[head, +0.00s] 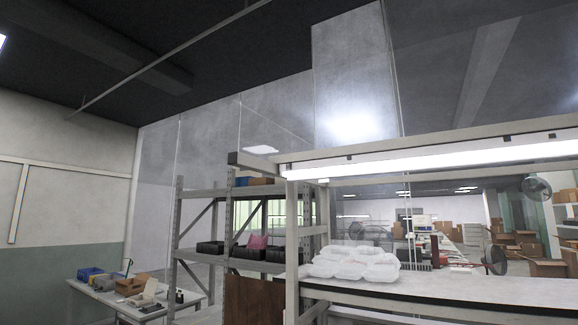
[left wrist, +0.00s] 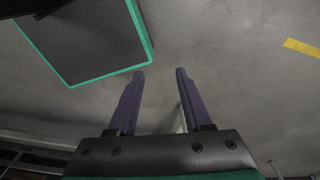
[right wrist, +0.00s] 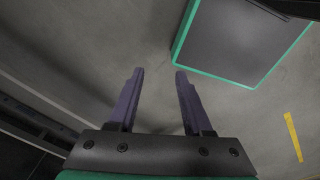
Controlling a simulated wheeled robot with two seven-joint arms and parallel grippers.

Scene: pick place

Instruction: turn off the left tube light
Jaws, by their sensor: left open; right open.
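A lit tube light (head: 430,161) runs under the top beam of a workbench frame, at the right of the head view. It glows white, and its right end runs out of the picture. I see no switch that I can make out. My left gripper (left wrist: 160,75) is open and empty in the left wrist view, over bare grey floor. My right gripper (right wrist: 158,72) is open and empty in the right wrist view, also over grey floor. Neither gripper shows in the head view, and both are away from the light.
Clear plastic packs (head: 355,263) lie on the workbench top (head: 460,289). A metal shelf (head: 178,245) with black bins stands left of the bench. A table (head: 155,308) with small boxes is at lower left. Yellow floor tape (left wrist: 301,48) shows in the left wrist view.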

